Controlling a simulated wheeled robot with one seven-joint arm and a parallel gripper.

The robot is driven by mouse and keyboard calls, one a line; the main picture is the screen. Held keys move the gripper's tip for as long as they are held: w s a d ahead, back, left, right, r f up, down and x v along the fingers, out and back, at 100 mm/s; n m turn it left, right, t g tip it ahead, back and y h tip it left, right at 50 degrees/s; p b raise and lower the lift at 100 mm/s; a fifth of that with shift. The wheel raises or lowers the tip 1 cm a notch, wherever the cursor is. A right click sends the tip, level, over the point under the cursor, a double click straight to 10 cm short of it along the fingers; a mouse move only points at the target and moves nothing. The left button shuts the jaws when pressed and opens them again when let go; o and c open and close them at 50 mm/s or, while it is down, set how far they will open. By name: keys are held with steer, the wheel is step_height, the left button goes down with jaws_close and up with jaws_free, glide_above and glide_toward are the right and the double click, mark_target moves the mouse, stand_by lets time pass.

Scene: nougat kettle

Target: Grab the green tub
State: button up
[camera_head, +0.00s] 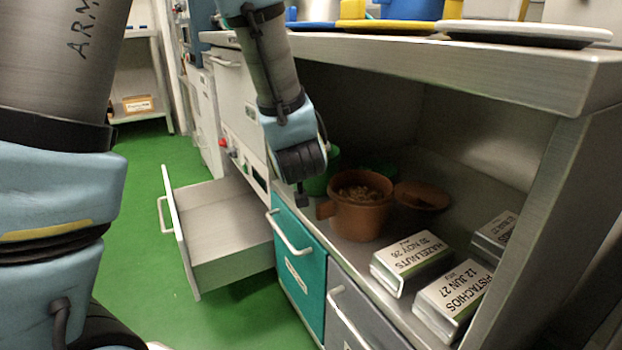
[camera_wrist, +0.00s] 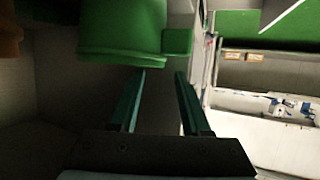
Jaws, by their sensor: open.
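The green tub (camera_head: 321,183) stands inside the shelf bay, partly hidden behind my wrist and a brown pot in the head view. In the wrist view the green tub (camera_wrist: 120,30) fills the upper middle, with a block-like green handle (camera_wrist: 178,42) on its right side. My gripper (camera_wrist: 161,76) is open and empty.
The brown pot (camera_head: 360,208) with brown pieces stands close to the tub, its brown lid (camera_head: 422,195) to the right. A dark green lid (camera_head: 382,170) lies behind. Hazelnuts (camera_head: 408,258) and pistachios (camera_head: 455,298) packs lie nearer. The counter (camera_head: 480,62) overhangs; an open drawer (camera_head: 230,225) juts left.

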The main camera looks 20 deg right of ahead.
steer(key=b+x, duration=0.1)
steer(key=x, duration=0.5)
steer(key=shift+b, duration=0.35)
jaws_close()
steer(key=shift+a, duration=0.1)
stand_by(1.0)
